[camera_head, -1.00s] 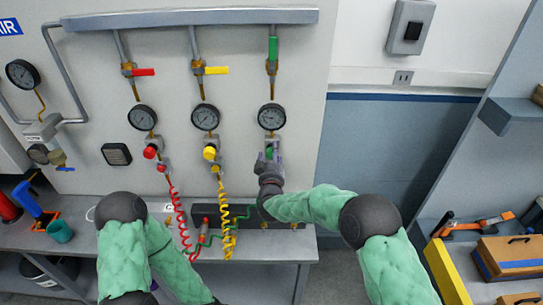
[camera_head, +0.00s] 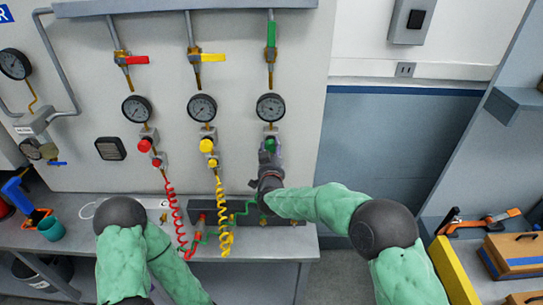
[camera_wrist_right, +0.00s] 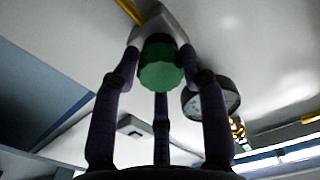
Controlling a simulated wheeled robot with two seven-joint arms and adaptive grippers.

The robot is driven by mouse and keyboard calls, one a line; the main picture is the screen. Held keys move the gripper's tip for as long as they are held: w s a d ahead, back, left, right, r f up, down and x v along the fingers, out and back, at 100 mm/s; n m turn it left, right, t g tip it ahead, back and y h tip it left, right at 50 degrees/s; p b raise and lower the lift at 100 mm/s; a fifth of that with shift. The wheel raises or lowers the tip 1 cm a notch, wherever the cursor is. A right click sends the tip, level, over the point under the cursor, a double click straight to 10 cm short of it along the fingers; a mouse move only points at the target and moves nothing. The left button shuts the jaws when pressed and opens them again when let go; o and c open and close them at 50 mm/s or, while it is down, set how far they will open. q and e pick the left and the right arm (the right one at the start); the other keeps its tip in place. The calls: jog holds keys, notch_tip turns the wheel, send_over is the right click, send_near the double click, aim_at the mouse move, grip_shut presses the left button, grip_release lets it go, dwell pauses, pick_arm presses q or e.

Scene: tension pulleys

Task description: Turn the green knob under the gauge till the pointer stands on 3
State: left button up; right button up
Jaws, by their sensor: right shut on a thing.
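The green knob (camera_head: 269,146) sits on its regulator under the right-hand gauge (camera_head: 271,107). It shows large in the right wrist view (camera_wrist_right: 160,66), between the fingers. My right gripper (camera_head: 269,158) reaches up to the knob from below and is shut on it; it also shows in the right wrist view (camera_wrist_right: 161,75). The gauge is upright on the panel above the knob, but its pointer and numbers are too small to read. My left arm (camera_head: 121,250) comes in at the lower left; its gripper is not visible.
Red (camera_head: 145,145) and yellow (camera_head: 206,146) knobs sit under two other gauges to the left, with coiled hoses below. A green valve handle (camera_head: 271,33) is above the right gauge. A bench (camera_head: 100,236) runs below the panel. A toolbox (camera_head: 515,254) stands at the right.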

jog(key=shift+w+r+m, duration=0.1)
jog(key=shift+r+m, duration=0.3)
jog(key=shift+r, duration=0.25)
jog(key=o, duration=1.1)
jog(key=shift+f, duration=0.15)
jog(key=shift+f, duration=0.2)
jog(key=shift+s, duration=0.25)
jog(key=s, duration=1.1)
jog(key=shift+s, duration=0.35)
